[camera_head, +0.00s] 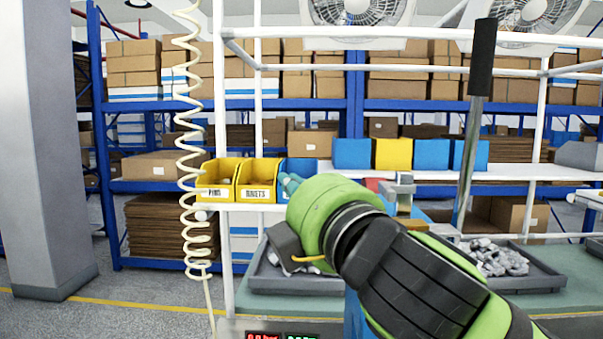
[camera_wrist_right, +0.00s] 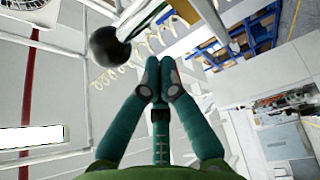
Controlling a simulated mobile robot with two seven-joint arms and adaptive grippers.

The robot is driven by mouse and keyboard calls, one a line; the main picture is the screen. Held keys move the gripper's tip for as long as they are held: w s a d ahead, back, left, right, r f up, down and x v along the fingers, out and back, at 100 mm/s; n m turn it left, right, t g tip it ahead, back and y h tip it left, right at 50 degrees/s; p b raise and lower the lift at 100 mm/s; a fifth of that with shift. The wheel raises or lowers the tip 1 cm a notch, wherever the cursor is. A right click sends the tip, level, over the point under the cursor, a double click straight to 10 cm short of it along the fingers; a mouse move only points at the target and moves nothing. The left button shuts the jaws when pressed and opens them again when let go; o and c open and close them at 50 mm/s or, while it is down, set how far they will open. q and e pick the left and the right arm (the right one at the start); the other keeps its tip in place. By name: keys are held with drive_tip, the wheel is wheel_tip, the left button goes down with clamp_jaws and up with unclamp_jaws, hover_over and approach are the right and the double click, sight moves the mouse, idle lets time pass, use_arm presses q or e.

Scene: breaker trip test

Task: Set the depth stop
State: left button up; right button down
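A black ball knob (camera_wrist_right: 108,46) on a rod shows just beyond and left of the fingertips. In the head view a steel lever with a black grip (camera_head: 483,58) stands tilted right of the arm. A grey metal block (camera_head: 404,185) shows behind the arm. I cannot pick out the depth stop with certainty.
Yellow bins (camera_head: 217,181) stand on the white shelf at the left. Blue and yellow boxes (camera_head: 393,154) stand further right. A dark tray (camera_head: 541,277) with grey metal parts lies on the green bench. A coiled cream hose (camera_head: 196,150) hangs at the left.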

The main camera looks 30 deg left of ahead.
drive_tip(key=d, duration=0.1)
drive_tip(key=w+d, duration=0.1)
drive_tip(key=d, duration=0.1)
drive_tip(key=shift+f+p, duration=0.15)
drive_tip(key=shift+p, duration=0.15)
drive_tip(key=shift+s+a+f, duration=0.1)
drive_tip(key=shift+a, duration=0.05)
drive_tip(key=shift+a, duration=0.1)
drive_tip(key=w+d, duration=0.1)
drive_tip(key=d, duration=0.1)
drive_tip(key=w+d, duration=0.1)
drive_tip(key=shift+w+d, duration=0.15)
drive_tip(key=shift+d, duration=0.25)
